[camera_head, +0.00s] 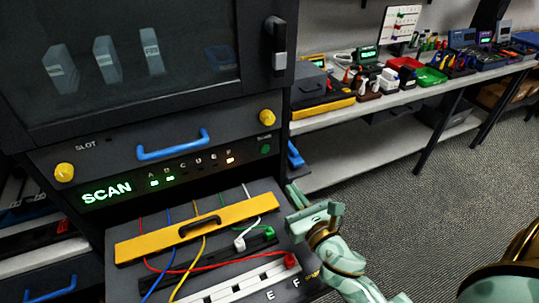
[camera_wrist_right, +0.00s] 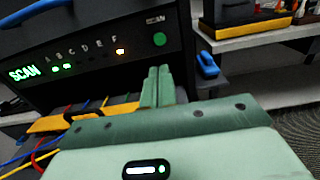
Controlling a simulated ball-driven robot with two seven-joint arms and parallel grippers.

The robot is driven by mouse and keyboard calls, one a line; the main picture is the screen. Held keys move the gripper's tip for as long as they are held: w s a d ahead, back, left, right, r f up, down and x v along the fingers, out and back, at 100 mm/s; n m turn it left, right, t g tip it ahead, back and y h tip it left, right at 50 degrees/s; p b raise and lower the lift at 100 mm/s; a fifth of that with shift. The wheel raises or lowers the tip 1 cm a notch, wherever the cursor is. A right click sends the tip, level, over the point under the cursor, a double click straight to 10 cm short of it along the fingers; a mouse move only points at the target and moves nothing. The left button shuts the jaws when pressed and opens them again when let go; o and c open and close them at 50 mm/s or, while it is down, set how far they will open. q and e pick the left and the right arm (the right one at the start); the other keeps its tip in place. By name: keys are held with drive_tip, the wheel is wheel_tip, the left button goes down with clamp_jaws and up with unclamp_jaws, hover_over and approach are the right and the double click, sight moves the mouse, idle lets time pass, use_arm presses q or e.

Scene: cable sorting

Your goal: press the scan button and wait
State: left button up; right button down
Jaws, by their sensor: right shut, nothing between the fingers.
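The round green button (camera_head: 265,149) is at the right end of the dark front panel, with a small label above it. It also shows in the right wrist view (camera_wrist_right: 160,39). The panel display (camera_head: 106,192) reads SCAN in green. Beside it, lights under A and B are green and the light under F (camera_head: 230,160) is orange. My right gripper (camera_head: 292,192) is shut and empty, below and to the right of the button, apart from it. In the wrist view its closed fingers (camera_wrist_right: 158,72) point up toward the panel, just below the button. My left gripper is not in view.
A yellow bar (camera_head: 150,247) with a black handle crosses several coloured cables on the pulled-out tray below the panel. A blue handle (camera_head: 172,146) and two yellow knobs are on the panel above. A bench (camera_head: 400,95) with tools and bins stands right; the floor there is clear.

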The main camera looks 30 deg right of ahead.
sight(266, 150)
drive_tip(key=w, duration=1.4)
drive_tip(key=shift+d, duration=0.4)
